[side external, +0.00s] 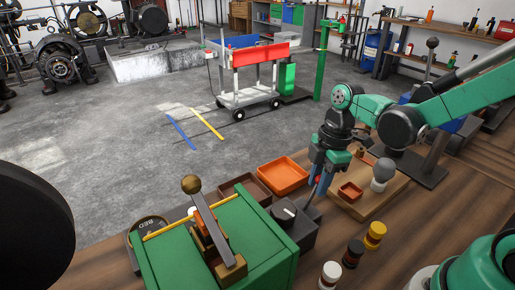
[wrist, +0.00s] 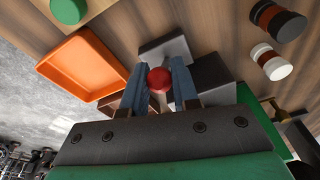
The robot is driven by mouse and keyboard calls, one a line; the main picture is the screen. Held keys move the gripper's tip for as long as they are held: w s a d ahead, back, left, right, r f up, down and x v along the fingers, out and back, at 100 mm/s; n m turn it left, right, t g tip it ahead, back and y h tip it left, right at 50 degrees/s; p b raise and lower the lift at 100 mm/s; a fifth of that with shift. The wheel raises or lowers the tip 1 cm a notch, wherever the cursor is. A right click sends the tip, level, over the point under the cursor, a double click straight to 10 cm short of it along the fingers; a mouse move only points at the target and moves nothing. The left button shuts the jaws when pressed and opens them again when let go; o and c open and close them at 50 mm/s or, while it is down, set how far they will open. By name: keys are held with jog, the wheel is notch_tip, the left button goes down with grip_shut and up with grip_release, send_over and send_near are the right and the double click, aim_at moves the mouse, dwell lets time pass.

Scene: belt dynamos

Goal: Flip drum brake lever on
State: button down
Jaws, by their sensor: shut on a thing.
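Only a bit of red shows between the fingers in the side view, and what the ball is fixed to is mostly hidden. A grey lever with a brass ball end (side external: 205,217) leans up from a green box (side external: 216,255), left of and apart from my gripper. No readable label shows which lever is the drum brake's.
An orange tray (side external: 283,176) and a brown tray (side external: 246,187) lie behind the grey box. A wooden board (side external: 370,207) carries a small orange tray and a grey bulb-shaped piece. Several small jars (side external: 353,253) stand at the front.

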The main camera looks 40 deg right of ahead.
jog(key=c, duration=0.7)
grip_release()
jog(key=shift+d+r, duration=0.15)
jog(key=shift+r, duration=0.75)
jog(key=shift+d+r, duration=0.2)
jog(key=shift+r, duration=0.75)
jog(key=shift+d+r, duration=0.15)
jog(key=shift+r, duration=0.75)
